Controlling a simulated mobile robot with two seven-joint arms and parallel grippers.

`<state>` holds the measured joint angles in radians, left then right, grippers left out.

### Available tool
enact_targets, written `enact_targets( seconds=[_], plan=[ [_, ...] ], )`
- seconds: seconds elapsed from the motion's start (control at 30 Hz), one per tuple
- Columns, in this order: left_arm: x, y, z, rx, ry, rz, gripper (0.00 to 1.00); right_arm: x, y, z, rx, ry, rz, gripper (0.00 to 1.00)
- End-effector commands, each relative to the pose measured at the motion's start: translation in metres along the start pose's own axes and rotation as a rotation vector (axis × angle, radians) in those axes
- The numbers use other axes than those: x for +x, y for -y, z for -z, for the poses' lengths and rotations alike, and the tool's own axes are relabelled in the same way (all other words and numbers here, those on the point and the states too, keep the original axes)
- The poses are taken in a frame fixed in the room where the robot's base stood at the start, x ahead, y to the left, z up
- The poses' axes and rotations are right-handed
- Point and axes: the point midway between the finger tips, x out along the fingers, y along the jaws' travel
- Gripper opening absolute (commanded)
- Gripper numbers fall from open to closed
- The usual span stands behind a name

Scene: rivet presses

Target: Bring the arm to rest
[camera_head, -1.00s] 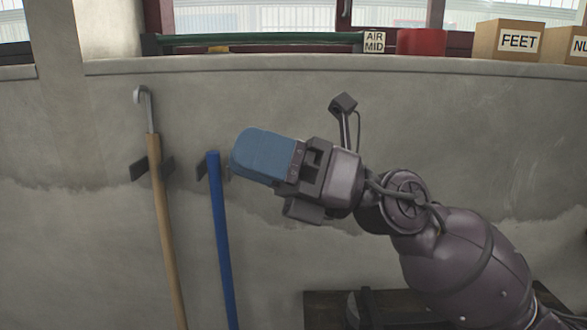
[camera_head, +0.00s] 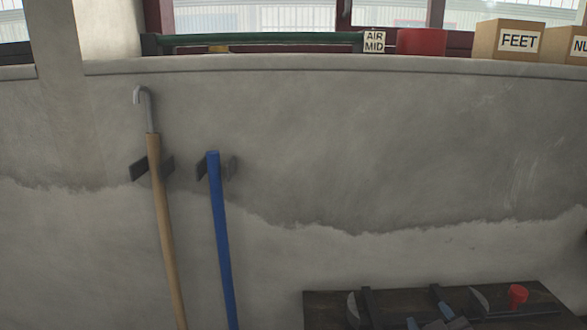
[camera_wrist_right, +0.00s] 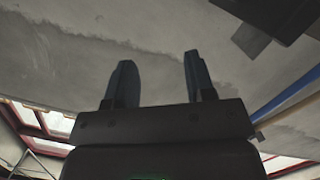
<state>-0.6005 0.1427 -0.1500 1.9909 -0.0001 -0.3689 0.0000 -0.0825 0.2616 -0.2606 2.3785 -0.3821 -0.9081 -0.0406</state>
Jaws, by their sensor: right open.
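My right gripper (camera_wrist_right: 157,62) shows in the right wrist view with its two dark blue fingers apart and nothing between them. The grey wall lies beyond the fingertips, with no contact visible. In the head view, only small blue-grey parts at the bottom edge, in front of the dark board, may belong to this gripper. The rest of my right arm is out of that view. My left gripper is not in either view.
A wooden-handled hook pole (camera_head: 161,210) and a blue pole (camera_head: 219,240) hang on the wall. A dark board (camera_head: 325,308) with tools and a red piece (camera_head: 517,295) is low right.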

Motion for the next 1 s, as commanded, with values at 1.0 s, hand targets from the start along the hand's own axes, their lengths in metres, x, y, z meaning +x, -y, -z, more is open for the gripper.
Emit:
enact_targets(
  seconds=[1.0],
  plan=[
    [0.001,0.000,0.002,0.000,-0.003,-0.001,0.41,-0.188,0.067,-0.226,0.392,1.032,0.316,0.50]
  ],
)
